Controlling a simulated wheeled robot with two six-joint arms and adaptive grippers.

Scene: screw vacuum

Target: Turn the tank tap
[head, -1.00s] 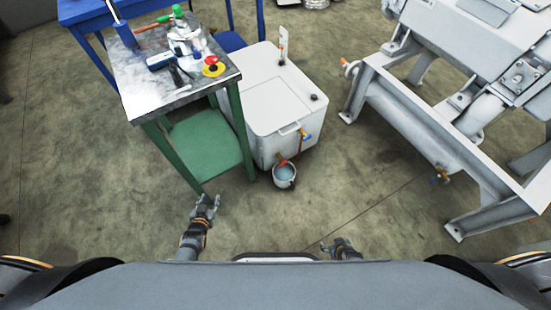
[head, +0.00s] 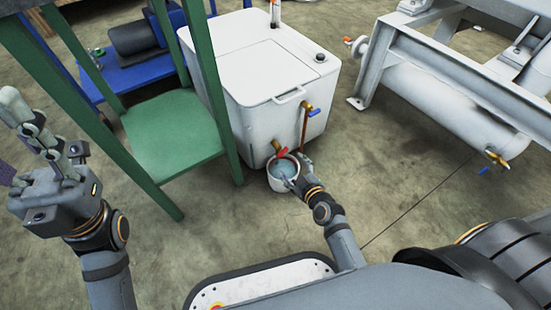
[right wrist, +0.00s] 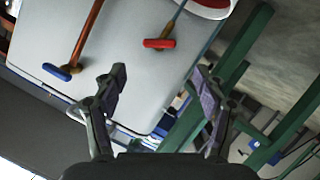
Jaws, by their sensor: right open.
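The white tank (head: 262,72) stands on the floor ahead. Low on its front is a tap with a red handle (head: 282,153), above a white bucket (head: 283,183) of bluish liquid. A second tap with a blue handle (head: 314,112) sits higher to its right. My right gripper (head: 296,173) is open at the bucket's right side, close to the red handle. In the right wrist view the red handle (right wrist: 158,43) and blue handle (right wrist: 57,72) lie beyond the open, empty fingers (right wrist: 160,82). My left gripper (head: 40,140) is raised at the left; its opening is unclear.
A green-legged table with a green lower shelf (head: 172,135) stands left of the tank, one leg close to it. A grey metal frame with a cylinder (head: 455,112) stands at the right, carrying another blue-handled tap (head: 492,160). The floor between is clear.

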